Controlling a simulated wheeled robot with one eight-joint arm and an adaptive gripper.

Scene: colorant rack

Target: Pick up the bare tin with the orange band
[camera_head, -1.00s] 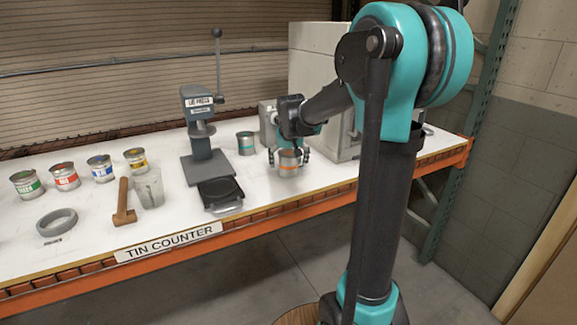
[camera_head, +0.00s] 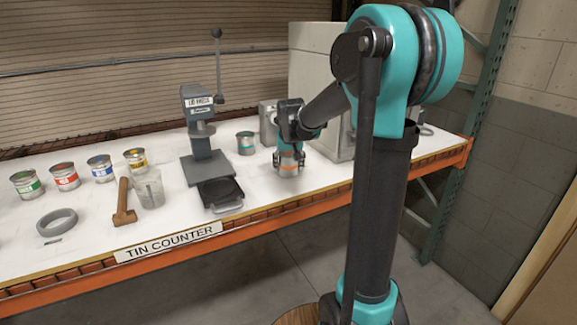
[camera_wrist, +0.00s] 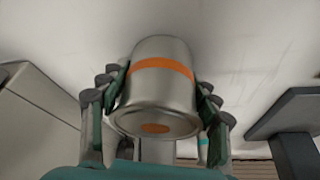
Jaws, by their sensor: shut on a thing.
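The bare tin with the orange band (camera_head: 288,169) is at the right part of the counter, in front of a grey box. In the wrist view the tin (camera_wrist: 152,92) fills the middle, silver with an orange band and an orange spot on its near end. My gripper (camera_head: 288,158) is shut on it, with one finger on each side in the wrist view (camera_wrist: 160,100). The top of the tin is partly hidden by my gripper in the head view. I cannot tell whether the tin's base touches the counter.
A teal-banded tin (camera_head: 246,143) stands behind, left of my gripper. The lid press (camera_head: 200,130) with its dark plate is to the left. A hammer (camera_head: 124,203), a clear cup (camera_head: 150,190), a grey ring (camera_head: 57,222) and several coloured-label tins (camera_head: 66,178) are farther left.

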